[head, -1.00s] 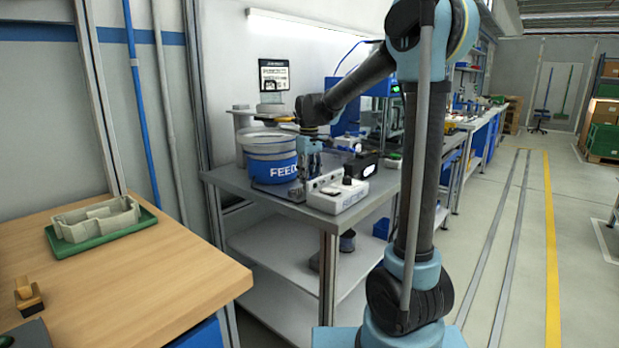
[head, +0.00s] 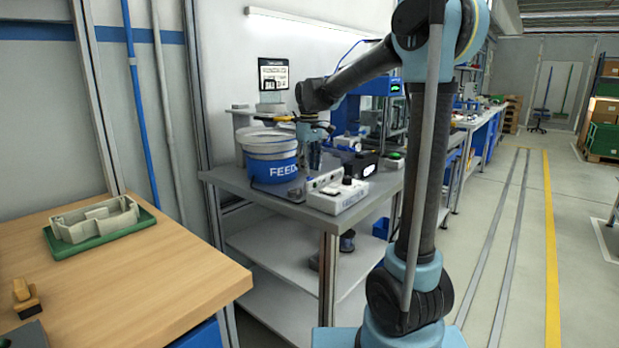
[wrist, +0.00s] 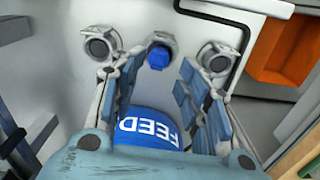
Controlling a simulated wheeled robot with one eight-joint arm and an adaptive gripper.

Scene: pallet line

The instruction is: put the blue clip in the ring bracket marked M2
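The blue clip (wrist: 159,57) sits at the middle ring bracket (wrist: 160,38) in the wrist view, and appears to be in its ring. A left ring bracket (wrist: 98,44) and a right ring bracket (wrist: 216,58) stand on either side with empty-looking rings. No M2 mark is readable. My gripper (wrist: 158,78) is open, its fingers apart with nothing between them, short of the middle bracket. In the head view my gripper (head: 314,158) is over the grey bench beside the feed bucket; the clip and brackets cannot be made out there.
The blue-banded FEED bucket (head: 271,160) stands close to my gripper and shows below the fingers in the wrist view (wrist: 148,130). A white switch box (head: 338,194) is at the bench's front. An orange bin (wrist: 276,50) is at the upper right of the wrist view.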

